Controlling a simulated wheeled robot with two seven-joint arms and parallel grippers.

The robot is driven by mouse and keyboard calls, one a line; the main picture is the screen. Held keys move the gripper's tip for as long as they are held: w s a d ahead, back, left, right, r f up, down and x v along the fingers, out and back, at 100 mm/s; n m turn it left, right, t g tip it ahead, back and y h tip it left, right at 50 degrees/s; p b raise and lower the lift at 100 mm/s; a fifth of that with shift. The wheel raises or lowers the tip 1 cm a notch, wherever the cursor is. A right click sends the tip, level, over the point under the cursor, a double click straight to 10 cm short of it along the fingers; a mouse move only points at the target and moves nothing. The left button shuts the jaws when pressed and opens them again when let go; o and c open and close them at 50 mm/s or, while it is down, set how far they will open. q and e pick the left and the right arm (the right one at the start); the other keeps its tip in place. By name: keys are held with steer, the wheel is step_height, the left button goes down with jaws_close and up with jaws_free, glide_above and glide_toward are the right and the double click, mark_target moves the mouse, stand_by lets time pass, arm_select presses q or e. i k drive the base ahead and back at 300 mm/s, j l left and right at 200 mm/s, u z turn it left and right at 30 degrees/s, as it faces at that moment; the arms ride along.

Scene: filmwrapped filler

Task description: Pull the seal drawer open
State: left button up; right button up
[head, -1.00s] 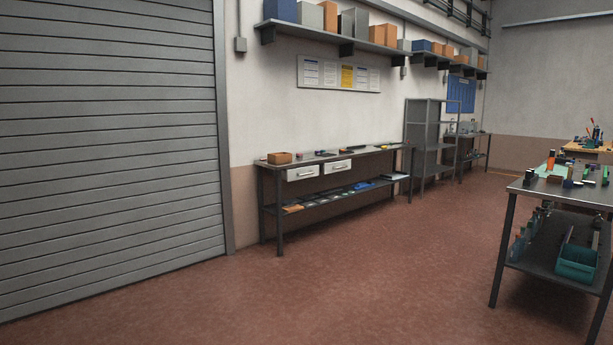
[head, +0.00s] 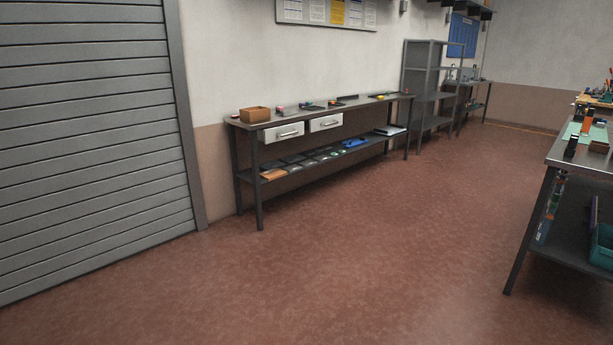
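Two white drawers with bar handles hang under the top of a long metal workbench (head: 375,109) against the wall. The left drawer (head: 270,136) and the right drawer (head: 317,126) both look shut. I cannot tell from here which one is the seal drawer. Neither of my grippers shows in the head view, and the bench stands some distance ahead across the floor.
An orange-brown box (head: 255,114) and small items sit on the bench top. The bench's lower shelf (head: 300,178) holds several flat items. A grey shelf rack (head: 415,85) stands beyond. Another table (head: 561,153) stands at right. The red floor (head: 350,250) between is clear.

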mark_target(289, 130)
steer(key=i, duration=2.85)
